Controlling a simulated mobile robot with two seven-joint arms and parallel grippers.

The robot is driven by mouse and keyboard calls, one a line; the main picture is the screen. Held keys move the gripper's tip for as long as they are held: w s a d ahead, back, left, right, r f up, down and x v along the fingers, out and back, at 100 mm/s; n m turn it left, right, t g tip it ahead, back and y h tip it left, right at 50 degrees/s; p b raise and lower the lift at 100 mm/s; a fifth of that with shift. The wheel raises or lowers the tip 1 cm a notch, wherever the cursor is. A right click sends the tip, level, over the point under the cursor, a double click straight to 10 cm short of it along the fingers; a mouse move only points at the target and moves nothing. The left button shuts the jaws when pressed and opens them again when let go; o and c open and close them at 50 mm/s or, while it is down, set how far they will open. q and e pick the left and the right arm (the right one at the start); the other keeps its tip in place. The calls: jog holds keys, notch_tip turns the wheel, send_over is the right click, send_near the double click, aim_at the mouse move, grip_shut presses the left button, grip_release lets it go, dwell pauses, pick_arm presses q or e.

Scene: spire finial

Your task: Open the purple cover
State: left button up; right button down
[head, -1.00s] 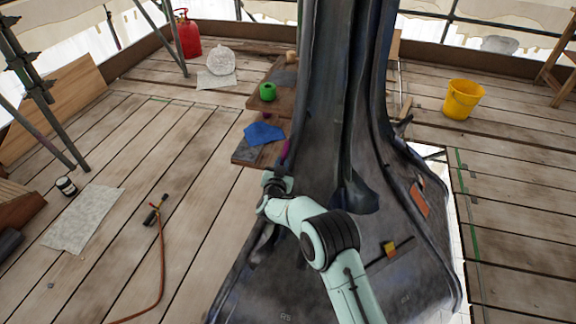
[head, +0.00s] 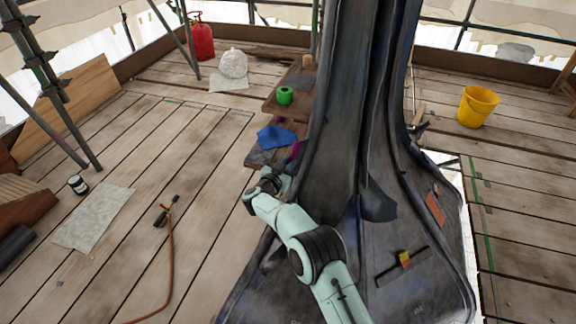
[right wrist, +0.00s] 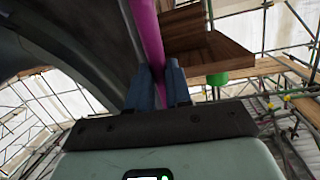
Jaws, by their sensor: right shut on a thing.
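The purple cover shows as a long narrow magenta strip (right wrist: 147,38) in the right wrist view, running up along the dark spire. In the head view a short piece of it (head: 295,150) shows at the spire's left edge. My right gripper (right wrist: 158,77) is shut on the strip, with one blue-grey finger on each side. In the head view my right arm reaches up to the spire's left side, and its fingertips are hard to make out. The strip's lower end is hidden behind my gripper. My left gripper is not in view.
The dark spire (head: 340,130) flares out broadly at its base. Small wooden shelves beside it hold a blue cloth (head: 276,136) and a green roll (head: 285,95). A torch with a hose (head: 168,213) lies on the planks at left. A yellow bucket (head: 477,107) stands right.

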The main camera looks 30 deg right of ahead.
jog(key=shift+w+a+r, duration=0.35)
jog(key=shift+w+a, duration=0.1)
jog(key=c, duration=1.3)
grip_release()
jog(key=shift+o, duration=1.2)
jog(key=shift+w+f, duration=0.2)
jog(key=shift+w, duration=0.05)
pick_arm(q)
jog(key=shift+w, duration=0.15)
pick_arm(e)
jog(key=shift+s+f, duration=0.1)
jog(key=shift+s, duration=0.05)
jog(key=shift+s+a, duration=0.1)
jog(key=shift+a, duration=0.05)
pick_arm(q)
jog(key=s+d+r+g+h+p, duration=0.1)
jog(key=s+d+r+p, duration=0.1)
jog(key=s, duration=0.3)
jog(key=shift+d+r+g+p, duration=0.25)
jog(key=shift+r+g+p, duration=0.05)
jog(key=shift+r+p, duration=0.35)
pick_arm(e)
jog(key=v, duration=1.3)
jog(key=shift+d, duration=0.2)
jog(key=shift+s, duration=0.15)
